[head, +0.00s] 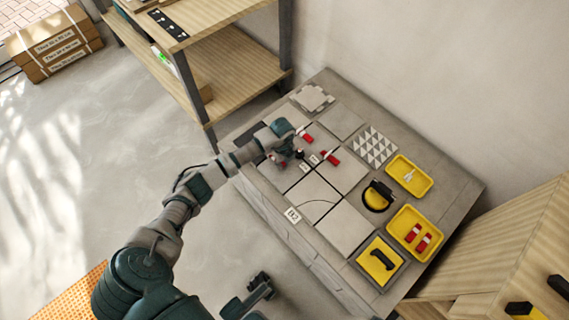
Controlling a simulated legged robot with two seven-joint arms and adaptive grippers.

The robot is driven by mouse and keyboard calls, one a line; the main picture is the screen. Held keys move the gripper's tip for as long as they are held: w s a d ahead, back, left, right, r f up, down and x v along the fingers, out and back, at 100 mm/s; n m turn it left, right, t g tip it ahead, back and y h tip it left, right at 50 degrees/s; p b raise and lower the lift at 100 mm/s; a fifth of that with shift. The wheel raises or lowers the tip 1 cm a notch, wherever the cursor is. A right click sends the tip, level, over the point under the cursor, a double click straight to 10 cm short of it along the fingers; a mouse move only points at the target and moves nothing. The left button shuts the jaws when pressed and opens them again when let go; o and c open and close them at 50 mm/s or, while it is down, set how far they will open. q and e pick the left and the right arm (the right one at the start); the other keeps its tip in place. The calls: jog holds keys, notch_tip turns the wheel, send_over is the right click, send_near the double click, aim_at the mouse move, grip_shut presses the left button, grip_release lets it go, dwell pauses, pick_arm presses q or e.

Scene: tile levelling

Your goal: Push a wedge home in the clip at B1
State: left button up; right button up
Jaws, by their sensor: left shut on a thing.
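My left gripper (287,160) is low over the grey tiles at the left of the raised slab, pointing down. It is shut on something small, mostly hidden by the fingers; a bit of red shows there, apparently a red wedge. One red wedge (304,135) lies at a tile joint just beyond it, and another red wedge (330,158) at a joint to its right, each with a white clip part. The clip under the gripper is hidden, and I cannot read which label is B1. My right gripper (263,284) is at the bottom, off the slab; its jaws are unclear.
A yellow tray (402,254) holds red wedges; another yellow tray (427,187) holds small white clips. A black-and-yellow round tool (378,196) and a black-handled tool (381,259) lie near them. Wooden shelving (235,75) stands behind left, a wooden cabinet (500,250) at right.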

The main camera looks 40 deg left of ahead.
pick_arm(q)
jog(key=shift+w+a, duration=0.15)
jog(key=shift+a, duration=1.25)
dwell(1.9)
jog(key=o, duration=0.9)
jog(key=shift+c, duration=0.2)
jog(key=shift+r, duration=0.2)
notch_tip(320, 180, up, 12)
jog(key=shift+f, duration=0.25)
